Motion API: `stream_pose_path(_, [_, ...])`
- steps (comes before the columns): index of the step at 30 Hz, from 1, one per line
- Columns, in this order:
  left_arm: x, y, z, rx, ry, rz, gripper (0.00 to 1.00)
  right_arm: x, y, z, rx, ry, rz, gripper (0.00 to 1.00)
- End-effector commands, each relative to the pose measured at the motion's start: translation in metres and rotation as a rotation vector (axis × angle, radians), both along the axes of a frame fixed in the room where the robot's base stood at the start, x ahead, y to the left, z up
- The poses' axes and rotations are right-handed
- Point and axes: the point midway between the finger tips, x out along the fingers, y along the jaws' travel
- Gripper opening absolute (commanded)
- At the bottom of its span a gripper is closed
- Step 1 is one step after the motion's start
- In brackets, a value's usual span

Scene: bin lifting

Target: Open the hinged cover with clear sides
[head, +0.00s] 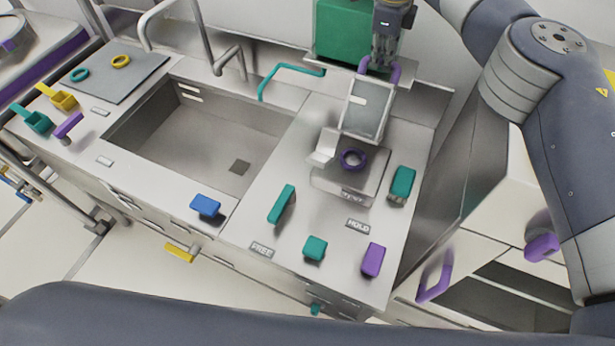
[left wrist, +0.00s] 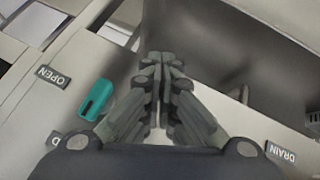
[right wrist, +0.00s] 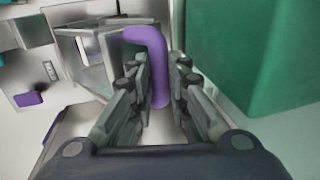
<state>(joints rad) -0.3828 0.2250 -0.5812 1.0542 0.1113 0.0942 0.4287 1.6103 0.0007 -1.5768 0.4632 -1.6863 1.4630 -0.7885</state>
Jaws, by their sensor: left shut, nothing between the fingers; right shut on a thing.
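The hinged cover (head: 368,106) has a metal frame and clear sides. In the head view it stands raised behind its low metal base (head: 328,182), whose top is exposed with a purple ring (head: 353,159) on it. Its purple handle (head: 396,74) is at the top; the right wrist view shows the handle (right wrist: 145,40) between the fingers and the cover (right wrist: 92,48) to the left. My right gripper (head: 382,58) is shut on this handle. My left gripper (left wrist: 165,62) is shut and empty in the left wrist view, away from the cover; the head view does not show it.
A green box (head: 342,30) stands close beside my right gripper. A sink (head: 200,130) with a teal-handled tap lies left of the cover. Several teal and purple handles stand on the front counter. A teal handle (left wrist: 97,100) is near my left gripper.

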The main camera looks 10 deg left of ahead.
Motion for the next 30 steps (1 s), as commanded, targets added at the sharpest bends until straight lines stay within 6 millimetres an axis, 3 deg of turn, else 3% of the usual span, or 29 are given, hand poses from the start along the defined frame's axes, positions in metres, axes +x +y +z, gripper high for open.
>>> stream_pose_path(1, [0.001,-0.026,0.022,-0.091,-0.029,0.0,0.0,0.0,0.0,0.0,0.0,-0.002,-0.001,0.0])
stream_pose_path(6, [-0.011,-0.11,0.112,-0.453,-0.065,0.031,0.0,0.0,0.0,0.0,0.0,-0.001,-0.001,0.0])
stream_pose_path(9, [-0.018,-0.145,0.173,-0.694,-0.042,0.091,0.0,0.0,0.0,0.0,0.0,-0.001,-0.001,0.0])
stream_pose_path(11, [-0.013,-0.154,0.205,-0.836,-0.013,0.162,0.0,0.0,0.0,0.0,0.0,-0.001,-0.001,0.0])
stream_pose_path(15, [0.011,-0.151,0.256,-1.114,0.08,0.346,0.0,0.0,0.0,0.0,0.0,-0.001,-0.001,0.0])
stream_pose_path(21, [0.048,-0.124,0.308,-1.484,0.242,0.596,0.0,0.0,0.0,0.0,0.0,-0.001,-0.001,0.0])
stream_pose_path(30, [0.101,-0.064,0.345,-1.999,0.544,0.911,0.0,0.0,0.0,0.0,0.0,-0.001,-0.001,0.0])
